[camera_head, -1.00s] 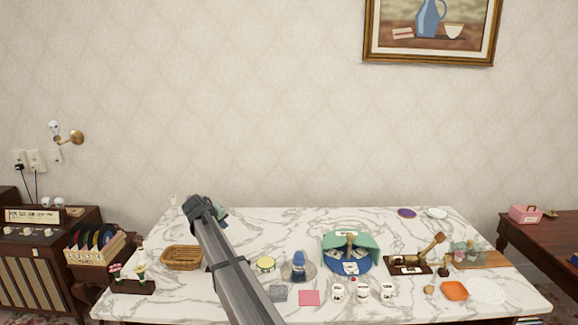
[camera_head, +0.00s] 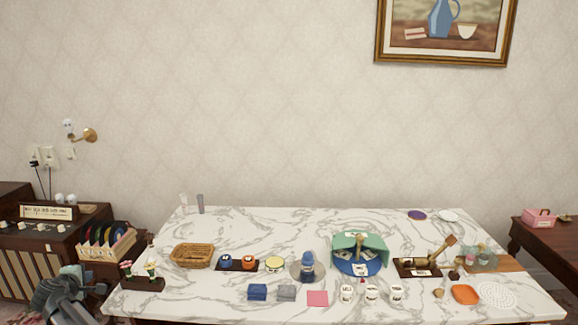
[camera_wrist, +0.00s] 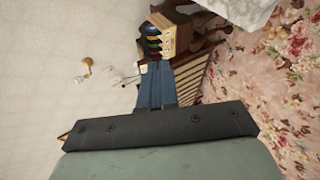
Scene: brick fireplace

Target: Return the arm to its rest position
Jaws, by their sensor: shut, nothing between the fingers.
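My gripper (camera_wrist: 163,82) shows in the wrist view as two dark blue-grey fingers lying together, shut, with nothing between them. In the head view my arm (camera_head: 66,300) is a dark grey shape at the lower left corner, beside the left end of the table and in front of the brown cabinet. It is clear of the tabletop. The fingertips are hard to make out in that view.
A white marble table (camera_head: 300,220) holds a wicker basket (camera_head: 192,255), a green-and-blue tent-like piece (camera_head: 358,250), white cups and several small items. Flowered carpet (camera_wrist: 280,85) shows in the wrist view.

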